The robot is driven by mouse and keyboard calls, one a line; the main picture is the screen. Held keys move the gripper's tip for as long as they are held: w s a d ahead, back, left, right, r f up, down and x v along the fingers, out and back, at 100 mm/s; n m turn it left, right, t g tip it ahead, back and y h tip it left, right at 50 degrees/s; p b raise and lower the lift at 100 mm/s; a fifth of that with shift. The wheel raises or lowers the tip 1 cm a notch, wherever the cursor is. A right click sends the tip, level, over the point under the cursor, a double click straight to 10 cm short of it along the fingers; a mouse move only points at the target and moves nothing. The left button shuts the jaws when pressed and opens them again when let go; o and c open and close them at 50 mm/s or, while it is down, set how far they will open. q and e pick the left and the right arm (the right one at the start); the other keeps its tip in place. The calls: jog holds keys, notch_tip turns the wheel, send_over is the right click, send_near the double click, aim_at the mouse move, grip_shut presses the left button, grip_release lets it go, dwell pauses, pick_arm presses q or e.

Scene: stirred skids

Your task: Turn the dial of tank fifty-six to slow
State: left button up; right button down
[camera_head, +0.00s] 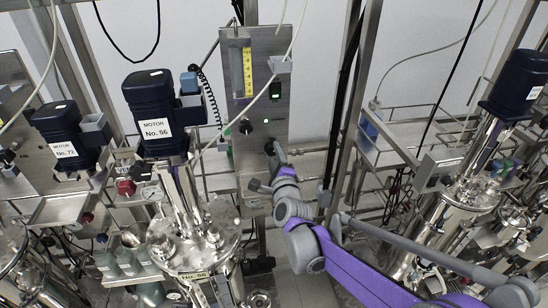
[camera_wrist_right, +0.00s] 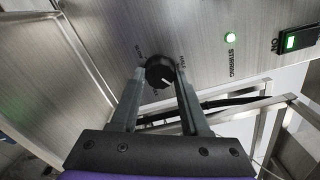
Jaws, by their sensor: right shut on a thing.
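Tank fifty-six (camera_head: 225,237) is a shiny steel vessel, with a dark blue motor (camera_head: 150,95) labelled No. 56 on top. Its steel control panel (camera_head: 240,108) stands just behind and to the right. My right gripper (camera_head: 270,150) reaches the panel's lower right. In the wrist view, my right gripper (camera_wrist_right: 161,75) has a finger on each side of a black round dial (camera_wrist_right: 158,66) and is shut on it. The dial's white mark points down and right in that view. My left gripper is out of view.
Another black knob (camera_head: 245,127) is on the panel. Motor No. 72 (camera_head: 65,135) stands left, another motor (camera_head: 515,85) right. Hoses and frame posts crowd the space.

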jog(key=n+b, duration=0.1)
jog(key=n, duration=0.3)
jog(key=shift+n, duration=0.3)
jog(key=n+b, duration=0.2)
jog(key=n, duration=0.2)
jog(key=shift+n, duration=0.3)
jog(key=n+b, duration=0.1)
jog(key=n, duration=0.3)
jog(key=shift+r+n, duration=0.1)
jog(key=shift+n, duration=0.2)
jog(key=n+b, duration=0.1)
jog(key=n, duration=0.3)
jog(key=n+b, duration=0.1)
jog(key=n, duration=0.3)
jog(key=shift+a, duration=0.1)
jog(key=n, duration=0.4)
jog(key=shift+n, duration=0.3)
jog(key=n+b, duration=0.1)
jog(key=n, duration=0.3)
jog(key=shift+n, duration=2)
